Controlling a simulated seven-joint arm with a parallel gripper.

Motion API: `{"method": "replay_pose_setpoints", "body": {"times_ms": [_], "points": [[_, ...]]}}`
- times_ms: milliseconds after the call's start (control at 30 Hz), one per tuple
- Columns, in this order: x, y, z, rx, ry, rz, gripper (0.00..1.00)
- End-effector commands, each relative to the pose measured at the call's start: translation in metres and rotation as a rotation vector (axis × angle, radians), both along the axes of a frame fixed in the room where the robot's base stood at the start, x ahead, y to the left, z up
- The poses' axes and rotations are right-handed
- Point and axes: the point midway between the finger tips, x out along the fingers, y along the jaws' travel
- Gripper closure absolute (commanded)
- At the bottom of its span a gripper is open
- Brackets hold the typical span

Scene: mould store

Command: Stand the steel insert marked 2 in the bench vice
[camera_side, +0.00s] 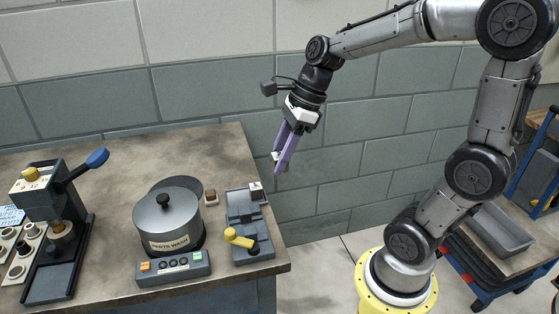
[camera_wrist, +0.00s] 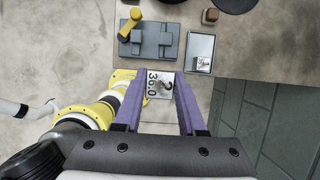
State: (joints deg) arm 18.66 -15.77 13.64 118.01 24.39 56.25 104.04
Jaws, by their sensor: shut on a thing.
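My gripper (camera_side: 280,168) has purple fingers and is raised beside the right edge of the workbench. In the wrist view my gripper (camera_wrist: 160,88) is shut on a pale steel insert (camera_wrist: 160,84) marked 2 and 36.0, its marked face towards the camera. In the side view only a small pale part of this insert (camera_side: 275,156) shows at the fingers. The grey bench vice (camera_side: 243,218) with a yellow handle stands at the bench's right edge. In the wrist view the vice (camera_wrist: 150,47) lies ahead of the fingers, apart from the insert.
A shallow tray (camera_wrist: 190,60) next to the vice holds another small marked insert (camera_wrist: 203,63). A brown block (camera_side: 210,197) sits near the parts-wash pot (camera_side: 166,222). A lever press (camera_side: 49,194) stands at left.

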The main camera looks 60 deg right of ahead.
Motion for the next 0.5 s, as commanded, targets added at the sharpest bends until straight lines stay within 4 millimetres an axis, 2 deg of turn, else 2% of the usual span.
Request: {"method": "replay_pose_setpoints", "body": {"times_ms": [333,433,500], "points": [[0.002,-0.001,0.002,0.000,-0.006,-0.019,1.00],[0.013,-0.006,0.000,-0.005,-0.026,-0.083,1.00],[0.025,0.000,-0.008,-0.006,-0.036,-0.117,1.00]]}}
